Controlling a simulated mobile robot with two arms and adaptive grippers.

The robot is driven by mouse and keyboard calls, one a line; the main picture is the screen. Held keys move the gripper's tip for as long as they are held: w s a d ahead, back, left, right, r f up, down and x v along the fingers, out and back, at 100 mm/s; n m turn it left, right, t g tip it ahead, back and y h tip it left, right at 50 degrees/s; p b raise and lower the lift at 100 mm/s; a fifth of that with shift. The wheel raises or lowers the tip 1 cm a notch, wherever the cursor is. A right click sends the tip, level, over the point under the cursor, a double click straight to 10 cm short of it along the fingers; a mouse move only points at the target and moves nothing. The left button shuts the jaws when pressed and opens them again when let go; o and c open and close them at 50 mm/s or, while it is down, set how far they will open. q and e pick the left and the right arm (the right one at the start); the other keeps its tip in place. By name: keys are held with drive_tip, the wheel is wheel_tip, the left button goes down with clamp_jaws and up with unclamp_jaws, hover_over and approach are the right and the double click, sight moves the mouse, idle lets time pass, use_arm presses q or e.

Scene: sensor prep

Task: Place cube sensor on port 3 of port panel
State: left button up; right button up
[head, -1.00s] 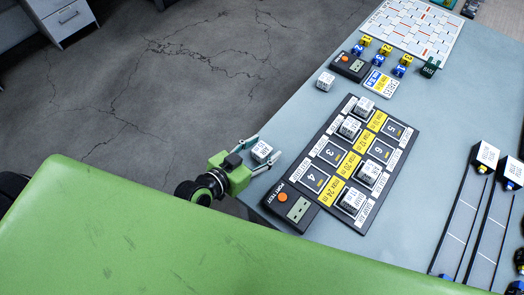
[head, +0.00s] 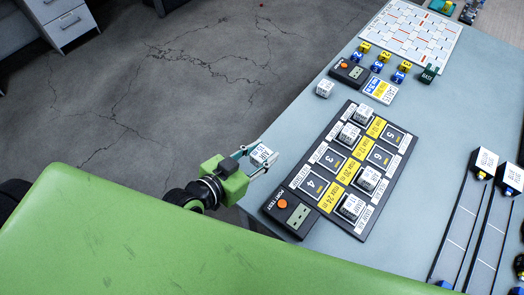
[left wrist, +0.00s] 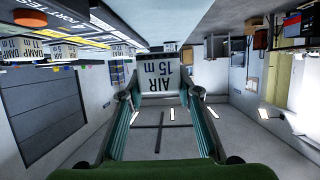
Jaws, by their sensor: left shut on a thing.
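My left gripper (head: 258,160) is shut on a white cube sensor (head: 264,154), which is tilted in the head view. In the left wrist view the cube (left wrist: 157,78) reads "AIR 15 m" and sits between the fingertips. The gripper is off the table's left edge, left of the black port panel (head: 268,207). Port 3 (head: 330,157) is an empty grey square in the panel's left column, with empty port 4 (head: 313,187) nearer me. Empty ports 5 (head: 393,135) and 6 (head: 380,156) are on the right. My right gripper is not in view.
Several white cubes, such as one (head: 349,134) beyond port 3, stand on other ports. A port tester (head: 298,213) with an orange button is at the panel's near end. A loose white cube (head: 325,88) and a second tester (head: 351,73) lie beyond the panel.

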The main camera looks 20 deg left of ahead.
use_arm(q)
drive_tip(key=shift+s+d+r+p, duration=0.4)
drive_tip(key=shift+s+d+r, duration=0.35)
drive_tip(key=shift+s+r, duration=1.3)
drive_tip(key=shift+s+d+r+p, duration=0.35)
drive_tip(key=shift+s+d+r, duration=0.5)
drive_tip(key=shift+s, duration=2.3)
drive_tip(key=w+a+m+g+h, duration=0.2)
drive_tip(key=w+a+m+h, duration=0.1)
drive_tip(key=w+a, duration=0.25)
drive_tip(key=w+a+r+m+g+h, duration=0.1)
drive_tip(key=w+a+r, duration=0.1)
drive_tip(key=r, duration=0.3)
drive_tip(key=w+a+r+m+g+h, duration=0.1)
drive_tip(key=a+r+m, duration=0.1)
drive_tip(key=r, duration=0.3)
drive_tip(key=shift+w+a+r+m+g+h, duration=0.15)
drive_tip(key=shift+w+r+m+g+h, duration=0.15)
drive_tip(key=shift+w+r+g+h, duration=0.1)
drive_tip(key=shift+f, duration=0.1)
